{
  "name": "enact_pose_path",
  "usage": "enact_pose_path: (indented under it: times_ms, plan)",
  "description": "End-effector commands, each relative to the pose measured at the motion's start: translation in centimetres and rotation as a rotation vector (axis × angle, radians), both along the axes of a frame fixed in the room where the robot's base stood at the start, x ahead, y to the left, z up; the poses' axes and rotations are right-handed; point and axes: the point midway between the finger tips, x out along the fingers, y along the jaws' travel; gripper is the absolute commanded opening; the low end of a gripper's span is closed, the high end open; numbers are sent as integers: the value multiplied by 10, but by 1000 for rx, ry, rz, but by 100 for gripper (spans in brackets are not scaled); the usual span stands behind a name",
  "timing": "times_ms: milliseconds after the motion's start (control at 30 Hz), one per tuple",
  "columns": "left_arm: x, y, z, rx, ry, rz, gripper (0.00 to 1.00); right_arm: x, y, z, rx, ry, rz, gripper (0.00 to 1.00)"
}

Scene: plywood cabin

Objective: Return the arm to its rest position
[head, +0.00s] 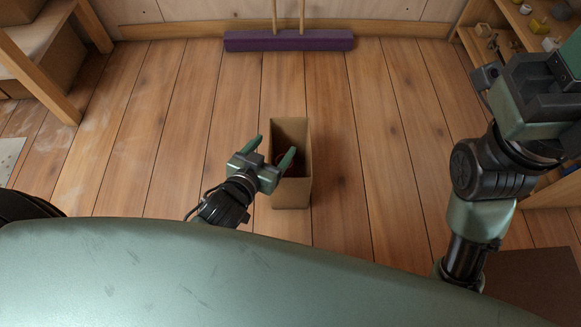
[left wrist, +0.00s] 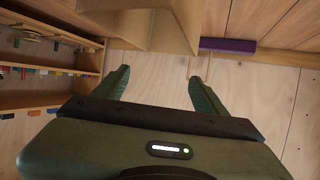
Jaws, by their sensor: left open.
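My left gripper (head: 273,148) is open and empty. In the head view it is over the near left side of a tall, open-topped brown cardboard box (head: 291,193), its two green fingers spread. Something dark reddish lies inside the box, mostly in shadow, and I cannot tell what it is. In the left wrist view the open fingers (left wrist: 158,76) have nothing between them but the pale plywood wall behind. Brown cardboard (left wrist: 138,25) shows at the top there. My right arm (head: 482,170) is bent up at the right; its fingers do not show.
A purple broom (head: 288,41) stands against the back wall; its head also shows in the left wrist view (left wrist: 228,45). Wooden shelves with small items (head: 497,45) are at the right. A wooden bench (head: 50,70) is at the left. The plank floor around the box is clear.

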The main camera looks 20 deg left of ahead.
Motion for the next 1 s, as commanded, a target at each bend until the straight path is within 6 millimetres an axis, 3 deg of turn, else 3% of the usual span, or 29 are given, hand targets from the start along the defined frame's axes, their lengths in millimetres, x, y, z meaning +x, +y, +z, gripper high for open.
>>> enact_pose_path:
  times_ms: [167,667,767,833,1000]
  plan:
    - [-8,2,5,1,-2,1,72,2,0,-2,0,16,1,36]
    - [-7,-1,10,-5,-17,-6,72,2,0,-2,1,18,1,36]
    - [0,-11,39,-32,-90,-37,72,4,-1,-2,2,32,2,36]
    - [6,-24,76,-61,-188,-75,72,6,-1,-4,2,50,2,36]
    - [7,-52,202,-154,-529,-170,72,10,-2,-10,7,105,6,36]
